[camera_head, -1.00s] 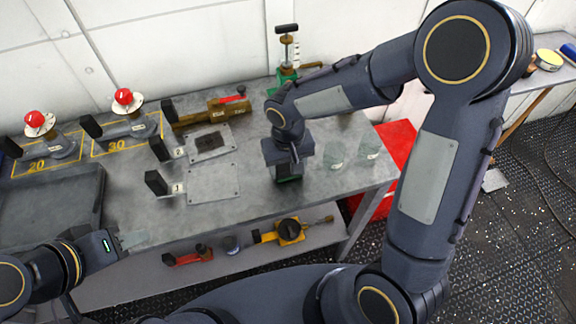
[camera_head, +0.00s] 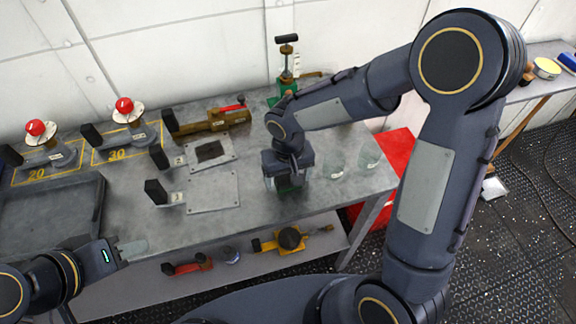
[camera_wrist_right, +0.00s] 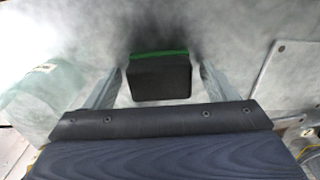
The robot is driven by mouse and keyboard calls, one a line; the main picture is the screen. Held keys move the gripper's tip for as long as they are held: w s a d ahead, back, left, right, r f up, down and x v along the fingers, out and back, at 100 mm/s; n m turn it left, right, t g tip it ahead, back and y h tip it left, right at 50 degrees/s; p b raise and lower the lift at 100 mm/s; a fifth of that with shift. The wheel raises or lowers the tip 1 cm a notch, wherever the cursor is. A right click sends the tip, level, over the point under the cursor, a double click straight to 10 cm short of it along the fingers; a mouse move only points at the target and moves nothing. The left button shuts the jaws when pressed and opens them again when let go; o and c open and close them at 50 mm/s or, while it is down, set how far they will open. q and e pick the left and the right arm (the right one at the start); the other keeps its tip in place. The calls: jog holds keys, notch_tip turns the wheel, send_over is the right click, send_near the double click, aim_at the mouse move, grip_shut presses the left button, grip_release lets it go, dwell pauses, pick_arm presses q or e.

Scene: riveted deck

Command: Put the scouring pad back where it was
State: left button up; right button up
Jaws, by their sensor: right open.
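The scouring pad, seemingly the black block with a green layer (camera_wrist_right: 160,78), sits between the fingers of my right gripper (camera_wrist_right: 160,88) in the right wrist view. The fingers are open, with a gap on each side of the block. In the head view my right gripper (camera_head: 288,180) points down at the bench top, and the dark block (camera_head: 290,188) shows partly beneath it. Its underside is hidden, but it appears to rest on the bench. My left gripper (camera_head: 132,248) is over the bench's front left edge, with pale fingers; whether they are parted is unclear.
Left of the right gripper lie two metal plates: a bare one (camera_head: 213,192) and one with a dark patch (camera_head: 210,151). Glass jars (camera_head: 369,156) stand close on the right. A green-based tool (camera_head: 287,75) stands behind. A lower shelf (camera_head: 215,285) holds tools.

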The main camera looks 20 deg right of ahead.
aim_at(288, 177)
notch_tip(288, 177, up, 12)
jog(key=s+d+r+m+t+y, duration=0.1)
jog(key=s+d, duration=0.3)
jog(key=s, duration=0.4)
jog(key=s+d+r+m+t+y, duration=0.1)
jog(key=s+d+t, duration=0.3)
jog(key=s, duration=0.4)
jog(key=shift+d+r+t+y, duration=0.3)
jog(key=shift+d+y, duration=0.3)
jog(key=shift+y, duration=0.3)
